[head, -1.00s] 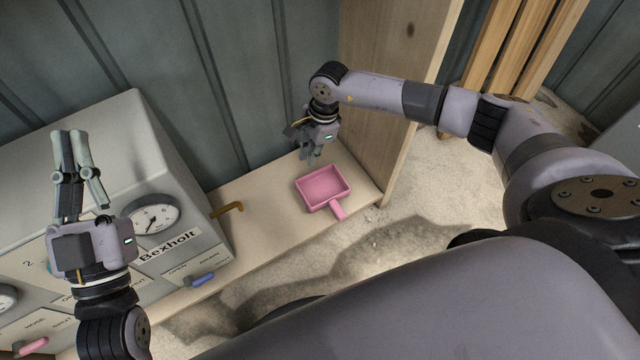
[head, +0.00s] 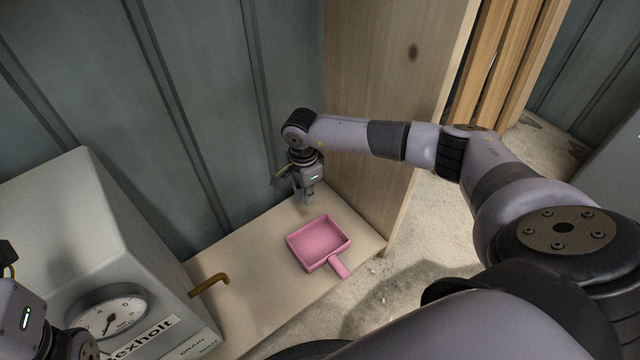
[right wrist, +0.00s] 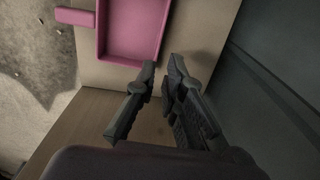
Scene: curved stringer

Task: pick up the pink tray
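The pink tray (head: 320,240) is a shallow square pan with a short handle pointing to the lower right in the head view. It lies flat on a pale wooden shelf (head: 255,275). The right wrist view shows part of the tray (right wrist: 132,32) beyond the fingertips. My right gripper (head: 307,201) points down just behind the tray, apart from it. In the right wrist view its fingers (right wrist: 162,66) have a narrow gap between the tips, with nothing held. Only the body of my left gripper shows at the left edge of the head view; its fingers are out of frame.
A tall wooden panel (head: 385,80) stands right of the tray, and a dark ribbed wall (head: 215,120) is behind it. A brass hook-like handle (head: 210,284) and a grey box with a gauge (head: 105,312) are to the left. The shelf between is clear.

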